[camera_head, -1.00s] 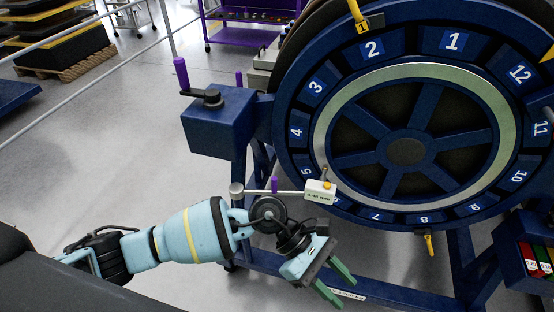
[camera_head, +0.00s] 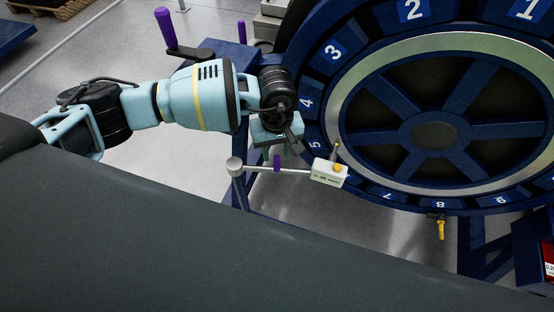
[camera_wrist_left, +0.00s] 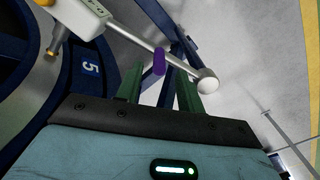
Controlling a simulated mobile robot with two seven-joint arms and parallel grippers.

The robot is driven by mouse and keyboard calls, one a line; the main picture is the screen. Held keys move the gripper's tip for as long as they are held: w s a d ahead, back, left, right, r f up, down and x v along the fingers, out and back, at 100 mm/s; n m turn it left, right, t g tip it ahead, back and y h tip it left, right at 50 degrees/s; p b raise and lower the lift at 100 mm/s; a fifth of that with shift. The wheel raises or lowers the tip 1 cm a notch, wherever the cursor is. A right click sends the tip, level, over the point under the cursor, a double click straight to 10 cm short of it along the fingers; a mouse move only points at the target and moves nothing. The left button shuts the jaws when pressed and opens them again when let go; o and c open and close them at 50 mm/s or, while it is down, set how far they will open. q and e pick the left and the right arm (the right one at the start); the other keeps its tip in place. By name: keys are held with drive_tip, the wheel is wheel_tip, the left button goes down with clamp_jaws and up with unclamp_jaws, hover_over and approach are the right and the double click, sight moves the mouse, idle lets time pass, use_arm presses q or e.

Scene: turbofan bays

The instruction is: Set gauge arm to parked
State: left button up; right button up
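The gauge arm (camera_head: 296,171) is a thin pale bar running from a round grey pivot (camera_head: 234,165) to a white gauge box (camera_head: 329,173) with a yellow button. The box sits at the ring's lower left edge, near numbers 5 and 7. A purple handle (camera_head: 277,163) stands on the bar; it also shows in the left wrist view (camera_wrist_left: 159,61). My left gripper (camera_head: 282,152) is just above the bar in the head view. In the wrist view its green fingers (camera_wrist_left: 160,75) are apart, with the handle just beyond and between their tips. My right gripper is out of view.
The big blue numbered ring (camera_head: 306,103) fills the right side. A blue box with a purple-handled crank (camera_head: 165,28) stands behind my left arm. A yellow tag (camera_head: 441,229) hangs below the ring. Grey floor is open at the left.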

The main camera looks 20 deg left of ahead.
sight(277, 162)
use_arm(q)
wheel_tip(277, 162, down, 6)
drive_tip(key=shift+r, duration=0.1)
idle(0.4)
clamp_jaws()
